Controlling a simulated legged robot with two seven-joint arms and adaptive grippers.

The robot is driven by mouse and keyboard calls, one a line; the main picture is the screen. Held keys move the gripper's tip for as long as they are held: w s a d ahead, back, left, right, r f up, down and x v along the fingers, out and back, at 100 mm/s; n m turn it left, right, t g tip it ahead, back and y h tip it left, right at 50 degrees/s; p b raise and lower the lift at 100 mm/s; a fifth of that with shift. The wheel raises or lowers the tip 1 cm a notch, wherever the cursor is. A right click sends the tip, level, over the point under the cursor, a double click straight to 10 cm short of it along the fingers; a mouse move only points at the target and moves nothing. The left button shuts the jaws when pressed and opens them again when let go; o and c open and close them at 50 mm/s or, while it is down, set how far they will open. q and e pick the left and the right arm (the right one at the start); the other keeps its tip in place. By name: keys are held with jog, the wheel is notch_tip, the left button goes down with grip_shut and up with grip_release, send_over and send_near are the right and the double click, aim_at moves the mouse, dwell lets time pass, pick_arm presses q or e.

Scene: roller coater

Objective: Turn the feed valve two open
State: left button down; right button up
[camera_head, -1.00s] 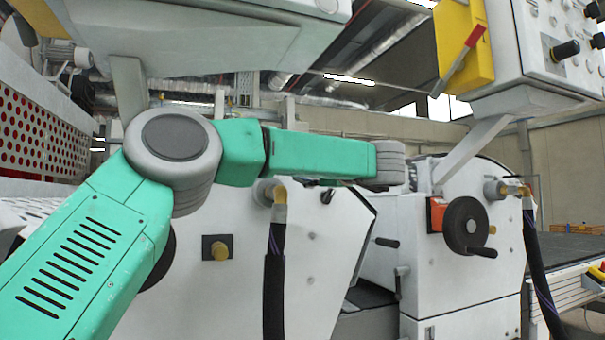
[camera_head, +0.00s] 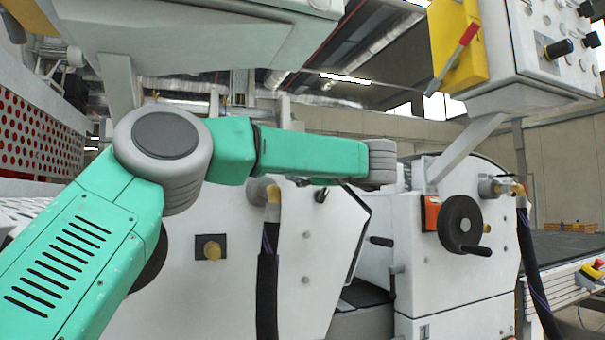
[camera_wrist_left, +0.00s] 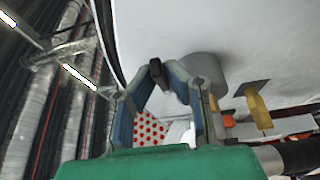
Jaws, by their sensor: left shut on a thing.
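My left arm comes in from the left in the head view, and its forearm hides my left gripper there. In the left wrist view my left gripper (camera_wrist_left: 160,92) has its two blue-grey fingers converging on a small dark handle (camera_wrist_left: 157,70). The handle sits between the fingertips, in front of the white machine panel. I take it for the feed valve's handle, but no label is readable. A small dark lever (camera_head: 321,195) shows just below the forearm in the head view; I cannot tell if it is the same part. My right gripper is in neither view.
A yellow-ended fitting with a black hose (camera_head: 268,275) hangs below my forearm. A black handwheel (camera_head: 461,222) sits on the right machine housing, and a control box (camera_head: 540,55) hangs above it. A brass plug (camera_head: 211,250) is on the left panel.

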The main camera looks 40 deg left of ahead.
pick_arm(q)
jog(key=shift+s+a+g, duration=0.2)
jog(key=shift+a+g, duration=0.1)
jog(key=shift+a, duration=0.05)
